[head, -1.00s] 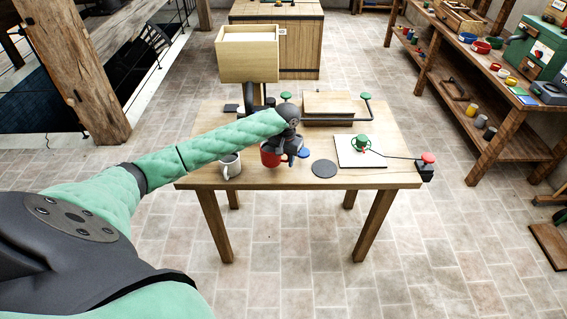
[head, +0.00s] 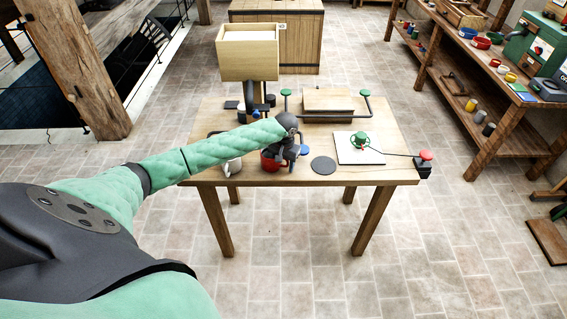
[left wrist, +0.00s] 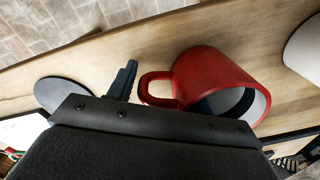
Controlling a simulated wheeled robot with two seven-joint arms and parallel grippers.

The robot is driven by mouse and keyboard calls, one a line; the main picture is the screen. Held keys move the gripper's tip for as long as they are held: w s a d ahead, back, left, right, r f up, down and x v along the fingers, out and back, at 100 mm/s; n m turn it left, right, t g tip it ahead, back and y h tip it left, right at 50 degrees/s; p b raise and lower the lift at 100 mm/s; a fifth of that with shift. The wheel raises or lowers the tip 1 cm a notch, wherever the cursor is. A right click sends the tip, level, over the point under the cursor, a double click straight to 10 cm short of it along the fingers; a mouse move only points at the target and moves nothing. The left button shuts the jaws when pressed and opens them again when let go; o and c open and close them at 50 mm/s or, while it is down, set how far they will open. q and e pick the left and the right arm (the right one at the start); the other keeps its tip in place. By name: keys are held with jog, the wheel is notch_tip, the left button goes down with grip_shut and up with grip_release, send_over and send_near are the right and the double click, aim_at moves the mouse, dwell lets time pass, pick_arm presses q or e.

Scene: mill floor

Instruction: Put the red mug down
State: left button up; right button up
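The red mug (head: 269,163) is at the front of the wooden table (head: 350,178), below my left gripper (head: 285,152). In the left wrist view the red mug (left wrist: 212,76) has its handle towards the gripper's dark finger (left wrist: 122,82), which lies close against the handle. My right gripper is not in view.
A white mug (head: 234,165) stands left of the red one, partly behind my arm. A dark round disc (head: 323,165) lies to the right, with bare wood around it. A white board with a green wheel (head: 360,141) and a red-topped button (head: 425,157) are further right.

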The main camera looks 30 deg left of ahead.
pick_arm(q)
jog(key=shift+o, duration=0.7)
jog(key=shift+r, duration=0.2)
jog(key=r+b, duration=0.2)
jog(key=r, duration=0.3)
jog(key=r+b, duration=0.2)
jog(key=r, duration=0.3)
jog(key=shift+d+r, duration=0.2)
jog(key=shift+r, duration=0.75)
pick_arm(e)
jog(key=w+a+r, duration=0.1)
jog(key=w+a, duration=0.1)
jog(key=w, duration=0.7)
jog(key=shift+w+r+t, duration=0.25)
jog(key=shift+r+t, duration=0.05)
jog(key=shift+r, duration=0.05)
pick_arm(q)
jog(key=shift+d+f, duration=0.1)
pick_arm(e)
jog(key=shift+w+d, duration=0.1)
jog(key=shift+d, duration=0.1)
